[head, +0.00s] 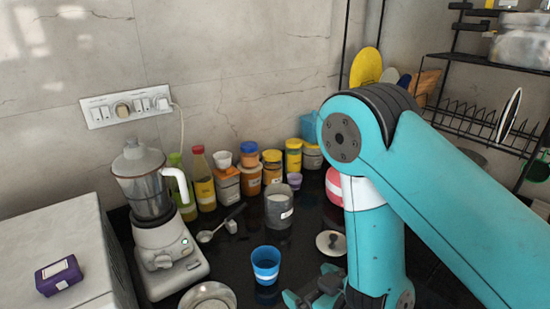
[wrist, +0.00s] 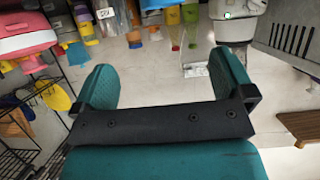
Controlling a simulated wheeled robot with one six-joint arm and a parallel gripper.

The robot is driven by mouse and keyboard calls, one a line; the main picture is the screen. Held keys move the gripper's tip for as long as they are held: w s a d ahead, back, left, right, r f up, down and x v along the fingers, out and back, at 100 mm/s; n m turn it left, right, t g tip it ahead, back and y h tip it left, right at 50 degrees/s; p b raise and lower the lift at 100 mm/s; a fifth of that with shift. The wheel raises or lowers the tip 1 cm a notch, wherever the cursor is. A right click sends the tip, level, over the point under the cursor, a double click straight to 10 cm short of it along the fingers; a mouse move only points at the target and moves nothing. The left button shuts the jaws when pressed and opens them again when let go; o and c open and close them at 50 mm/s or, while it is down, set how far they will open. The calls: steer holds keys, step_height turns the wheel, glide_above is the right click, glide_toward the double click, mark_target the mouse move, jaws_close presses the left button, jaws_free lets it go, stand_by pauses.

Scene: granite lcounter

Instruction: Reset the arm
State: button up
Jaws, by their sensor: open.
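My gripper (head: 318,290) is low at the bottom of the head view, partly cut off by the frame, just right of a blue cup (head: 266,264). My teal arm fills the right side of that view and hides part of the counter. In the wrist view my gripper (wrist: 168,80) has its two teal fingers wide apart with nothing between them. Past the fingers the wrist view shows a pale surface and several containers along its top edge.
A mixer grinder (head: 155,215) stands at the left, near a purple box (head: 58,275) on a white surface. Several bottles and jars line the wall. A grey canister (head: 278,207), a metal plate (head: 208,296) and a round lid (head: 331,243) are on the dark counter. A dish rack (head: 480,125) is at right.

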steer(key=s+d+r+m+g+h+b, duration=0.1)
steer(key=s+r+g, duration=0.25)
steer(key=r, duration=0.35)
steer(key=s+d+r+m+g+h+b, duration=0.15)
steer(key=r+g, duration=0.25)
steer(key=r, duration=0.4)
steer(key=s+d+r+n+g+b, duration=0.1)
steer(key=s+d+r+n+g, duration=0.2)
steer(key=s, duration=0.7)
step_height(320, 180, up, 3)
steer(key=shift+d+f, duration=0.15)
steer(key=shift+d, duration=0.05)
